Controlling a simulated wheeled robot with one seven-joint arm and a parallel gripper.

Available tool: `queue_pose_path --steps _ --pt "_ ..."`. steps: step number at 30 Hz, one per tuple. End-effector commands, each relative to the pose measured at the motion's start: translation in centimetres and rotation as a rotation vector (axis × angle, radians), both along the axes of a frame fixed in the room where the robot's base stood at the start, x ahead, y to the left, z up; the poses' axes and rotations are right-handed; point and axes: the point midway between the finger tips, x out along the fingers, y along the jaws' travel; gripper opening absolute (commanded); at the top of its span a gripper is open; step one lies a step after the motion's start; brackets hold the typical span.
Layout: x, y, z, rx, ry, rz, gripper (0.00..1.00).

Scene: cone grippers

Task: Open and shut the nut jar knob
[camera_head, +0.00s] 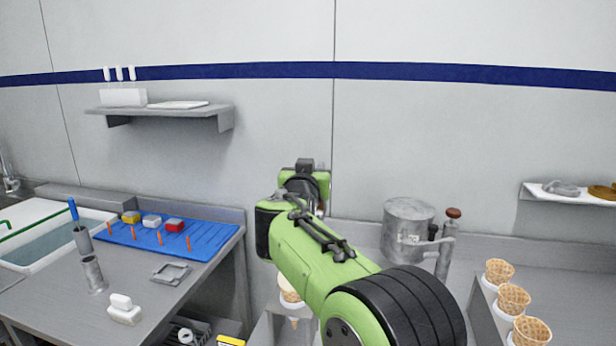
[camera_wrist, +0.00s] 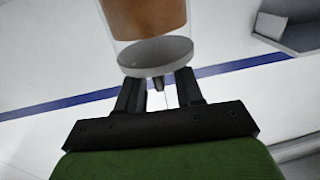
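In the wrist view, the nut jar (camera_wrist: 146,20) is a clear container with brown contents. It has a grey round end piece (camera_wrist: 156,54). A small dark knob (camera_wrist: 158,84) sticks out from that end towards my gripper (camera_wrist: 159,78). The two black fingers are apart, one on each side of the knob, with visible gaps, so my gripper is open. In the head view, my green and black arm reaches towards the back wall and its own links hide the fingers. I cannot make out the jar there.
A grey metal canister (camera_head: 408,228) stands right of my arm, with several waffle cones (camera_head: 513,299) further right. A blue rack (camera_head: 165,238) and a white basin (camera_head: 45,245) are on the left counter. A wall shelf (camera_head: 165,111) is at upper left.

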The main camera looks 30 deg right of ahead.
Motion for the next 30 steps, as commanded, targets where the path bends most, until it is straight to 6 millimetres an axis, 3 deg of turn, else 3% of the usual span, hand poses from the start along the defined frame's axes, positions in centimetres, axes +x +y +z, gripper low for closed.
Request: queue_pose_path --steps 16,21,30 --pt "-10.1 9.1 0.0 -0.002 -0.001 0.002 0.36" --pt "-11.4 10.2 -0.1 -0.001 0.001 0.001 0.36" --pt "-11.4 10.3 0.0 0.0 0.0 0.0 0.36"
